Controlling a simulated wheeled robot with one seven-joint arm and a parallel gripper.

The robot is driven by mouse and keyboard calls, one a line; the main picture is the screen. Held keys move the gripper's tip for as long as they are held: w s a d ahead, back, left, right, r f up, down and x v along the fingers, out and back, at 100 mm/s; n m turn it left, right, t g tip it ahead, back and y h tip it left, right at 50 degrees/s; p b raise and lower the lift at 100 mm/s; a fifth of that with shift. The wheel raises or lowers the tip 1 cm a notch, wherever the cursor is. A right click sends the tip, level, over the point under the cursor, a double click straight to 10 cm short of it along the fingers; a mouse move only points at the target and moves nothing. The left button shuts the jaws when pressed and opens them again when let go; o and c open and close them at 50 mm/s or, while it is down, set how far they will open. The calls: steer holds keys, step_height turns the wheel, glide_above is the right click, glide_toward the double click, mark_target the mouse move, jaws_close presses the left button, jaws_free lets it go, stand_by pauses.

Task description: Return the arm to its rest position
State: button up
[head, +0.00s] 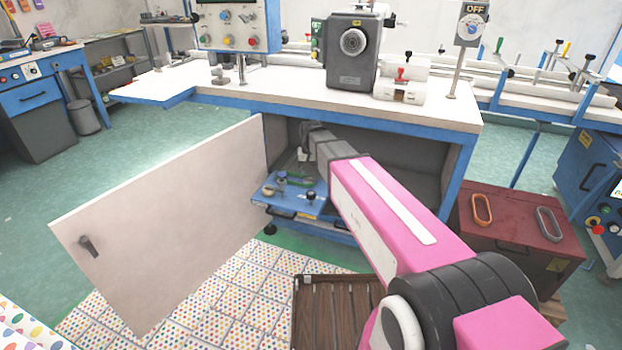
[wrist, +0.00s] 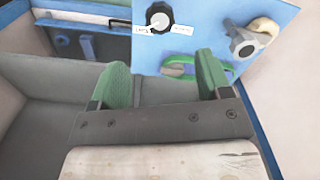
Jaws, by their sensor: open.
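My pink arm reaches forward and down into the open cabinet under the workbench (head: 420,110). My gripper (wrist: 165,80) shows in the wrist view with its two green fingers spread wide apart and nothing held between them. In the head view the gripper end is mostly hidden behind my arm, inside the cabinet. A blue panel (wrist: 190,45) lies just beyond the fingers in the wrist view. It carries a black round knob (wrist: 159,18), a green-handled tool (wrist: 185,72) and a tape roll (wrist: 262,30). The head view also shows this blue panel (head: 290,205) at the cabinet opening.
The cabinet door (head: 165,220) stands wide open to the left of my arm. A dark red box (head: 520,225) stands at right. A brown slatted wooden piece (head: 325,310) lies on the floor below my arm. Green floor (head: 210,130) is free at left.

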steer(key=shift+r, duration=0.2)
steer(key=s+d+f, duration=0.3)
steer(key=s+d, duration=0.6)
steer(key=s+d+f, duration=0.3)
steer(key=s+d, duration=0.6)
steer(key=d, duration=0.1)
steer(key=shift+s+f, duration=0.3)
